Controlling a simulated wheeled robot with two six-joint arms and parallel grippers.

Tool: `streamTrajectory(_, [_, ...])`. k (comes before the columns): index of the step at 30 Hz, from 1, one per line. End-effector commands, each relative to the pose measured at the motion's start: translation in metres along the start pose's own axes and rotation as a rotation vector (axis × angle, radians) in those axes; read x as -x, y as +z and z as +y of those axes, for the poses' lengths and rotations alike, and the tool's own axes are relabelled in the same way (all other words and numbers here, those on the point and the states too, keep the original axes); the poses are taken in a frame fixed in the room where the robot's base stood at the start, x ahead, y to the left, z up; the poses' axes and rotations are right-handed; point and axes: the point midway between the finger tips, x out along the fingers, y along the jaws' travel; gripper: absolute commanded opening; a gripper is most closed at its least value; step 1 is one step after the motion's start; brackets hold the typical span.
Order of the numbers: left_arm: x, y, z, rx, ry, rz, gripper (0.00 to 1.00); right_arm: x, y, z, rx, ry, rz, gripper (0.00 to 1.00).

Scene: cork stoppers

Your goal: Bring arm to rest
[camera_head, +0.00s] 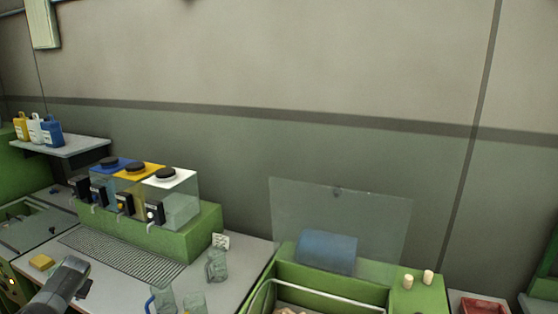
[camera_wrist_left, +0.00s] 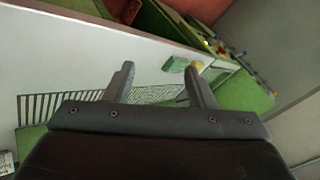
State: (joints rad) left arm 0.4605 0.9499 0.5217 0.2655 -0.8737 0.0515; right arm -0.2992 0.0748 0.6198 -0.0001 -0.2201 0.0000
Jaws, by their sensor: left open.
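My left arm (camera_head: 62,285) comes in at the lower left of the head view, over the near left of the counter. In the left wrist view my left gripper (camera_wrist_left: 158,70) is open, its two fingers apart with nothing between them. Beyond the fingers are a pale counter, a dark slotted grate (camera_wrist_left: 150,93) and a green block (camera_wrist_left: 176,64). My right arm and gripper are not in view. Two pale cork stoppers (camera_head: 408,281) stand on a green ledge at the right of the head view.
A green stand (camera_head: 140,236) holds three dispensers with blue, yellow and white tops. Glass jugs (camera_head: 216,266) stand on the counter. A green bin (camera_head: 335,284) with a clear panel (camera_head: 375,215) is right of them. A red tray (camera_head: 483,306) lies at far right. A yellow sponge (camera_head: 41,262) is near my arm.

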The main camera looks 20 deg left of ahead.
Motion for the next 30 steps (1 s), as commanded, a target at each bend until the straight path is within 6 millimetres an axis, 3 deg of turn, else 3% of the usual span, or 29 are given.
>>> streamTrajectory(1, [-0.018,0.029,-0.012,-0.054,-0.040,0.003,0.50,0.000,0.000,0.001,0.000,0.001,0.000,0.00])
streamTrajectory(3, [-0.036,0.061,-0.026,-0.126,-0.084,0.018,0.50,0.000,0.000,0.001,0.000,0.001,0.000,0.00])
streamTrajectory(9, [-0.072,0.154,-0.068,-0.354,-0.168,0.060,0.50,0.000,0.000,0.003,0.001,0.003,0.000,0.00])
streamTrajectory(15, [-0.085,0.234,-0.101,-0.562,-0.189,0.089,0.50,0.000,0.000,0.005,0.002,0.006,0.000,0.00])
streamTrajectory(21, [-0.085,0.302,-0.128,-0.736,-0.172,0.104,0.50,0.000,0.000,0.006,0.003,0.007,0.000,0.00])
streamTrajectory(26, [-0.099,0.355,-0.050,-0.677,-0.059,0.075,0.50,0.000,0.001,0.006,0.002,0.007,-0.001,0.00])
streamTrajectory(30, [-0.101,0.409,0.021,-0.634,0.044,0.039,0.50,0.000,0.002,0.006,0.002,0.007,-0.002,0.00])
